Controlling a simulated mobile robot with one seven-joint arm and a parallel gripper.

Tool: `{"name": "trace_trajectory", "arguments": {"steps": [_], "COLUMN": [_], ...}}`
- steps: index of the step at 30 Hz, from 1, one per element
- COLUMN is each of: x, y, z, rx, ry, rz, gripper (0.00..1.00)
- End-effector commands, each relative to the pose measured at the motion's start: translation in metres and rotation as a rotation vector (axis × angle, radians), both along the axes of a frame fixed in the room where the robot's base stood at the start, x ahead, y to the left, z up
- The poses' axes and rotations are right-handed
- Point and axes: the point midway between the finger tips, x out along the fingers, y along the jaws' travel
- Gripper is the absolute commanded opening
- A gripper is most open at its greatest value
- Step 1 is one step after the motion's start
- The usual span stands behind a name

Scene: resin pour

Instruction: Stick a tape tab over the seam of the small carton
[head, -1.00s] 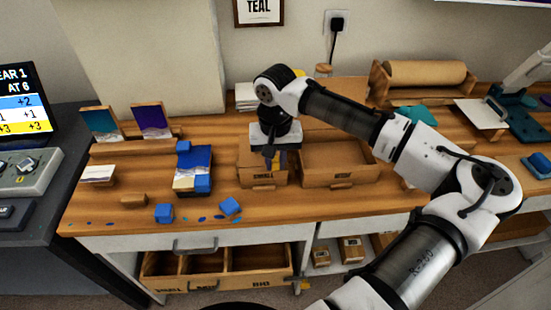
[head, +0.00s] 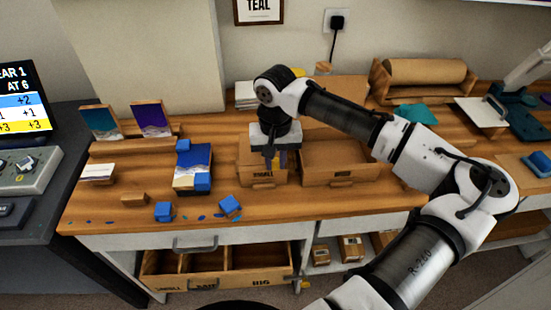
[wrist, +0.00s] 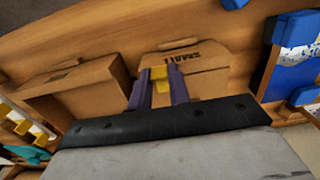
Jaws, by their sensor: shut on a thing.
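The small carton (head: 262,179), brown and marked SMALL, stands on the wooden bench. It also shows in the wrist view (wrist: 210,82), where its top and printed word are in sight. My gripper (head: 276,161) is over the carton, pointing down. In the wrist view my gripper (wrist: 159,80) has purple fingers shut on a small yellow piece, the tape tab (wrist: 160,75). The tab appears over the carton's top. The fingers hide part of the carton, and I cannot tell whether the tab touches it.
A larger open carton (head: 335,176) stands close on the right. On the left is a blue and white picture panel (head: 193,172) with blue blocks around it. More blue blocks (head: 230,205) lie near the front edge. A paper roll (head: 425,72) sits at the back right.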

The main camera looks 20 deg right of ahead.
Motion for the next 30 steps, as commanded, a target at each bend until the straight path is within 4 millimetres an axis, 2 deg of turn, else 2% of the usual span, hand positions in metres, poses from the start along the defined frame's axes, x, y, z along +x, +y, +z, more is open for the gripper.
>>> {"name": "trace_trajectory", "arguments": {"steps": [5, 6, 11, 20, 30], "x": [0.0, 0.0, 0.0, 0.0, 0.0], "y": [0.0, 0.0, 0.0, 0.0, 0.0], "z": [-0.001, -0.001, -0.001, 0.001, 0.033], "rx": [0.0, 0.0, 0.0, 0.0, 0.002], "ry": [0.001, 0.001, 0.001, 0.001, 0.0], "rz": [0.0, 0.0, 0.0, 0.0, 0.0], "gripper": [0.06, 0.24, 0.44, 0.44, 0.44]}}
